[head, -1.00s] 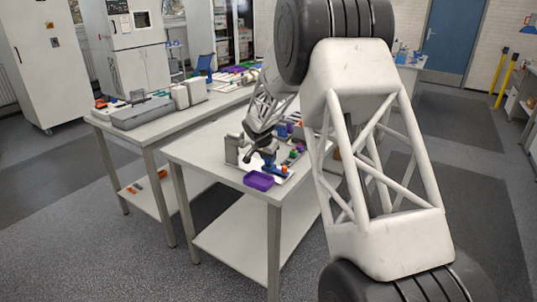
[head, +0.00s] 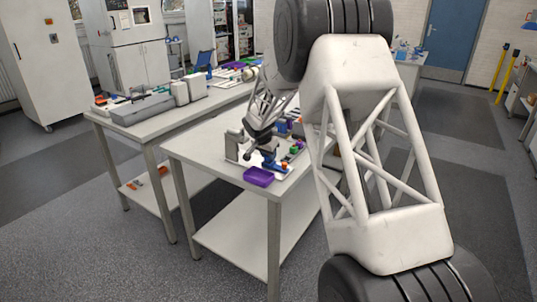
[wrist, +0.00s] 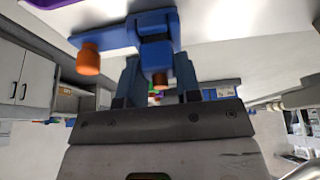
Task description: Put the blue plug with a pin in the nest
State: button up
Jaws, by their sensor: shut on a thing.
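In the wrist view, my gripper (wrist: 158,78) is shut on a blue plug (wrist: 156,55), which sits between its two blue-grey fingers. A small orange pin (wrist: 160,79) shows at the plug's near end. Beside and behind it is a blue bar-shaped piece (wrist: 105,36) with an orange knob (wrist: 88,60) at its left end; whether the plug touches it I cannot tell. In the head view, my gripper (head: 268,158) is low at the front of the near table, beside a small blue and orange piece (head: 284,167). I cannot make out the nest clearly.
A purple tray (head: 258,177) stands at the near table's front corner. A grey block (head: 236,146) is left of my gripper, and green pieces (head: 295,149) are to its right. A second table (head: 140,131) behind holds grey equipment. My arm hides the near table's right side.

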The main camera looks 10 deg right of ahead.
jog(key=o, duration=1)
jog(key=shift+v, duration=3.85)
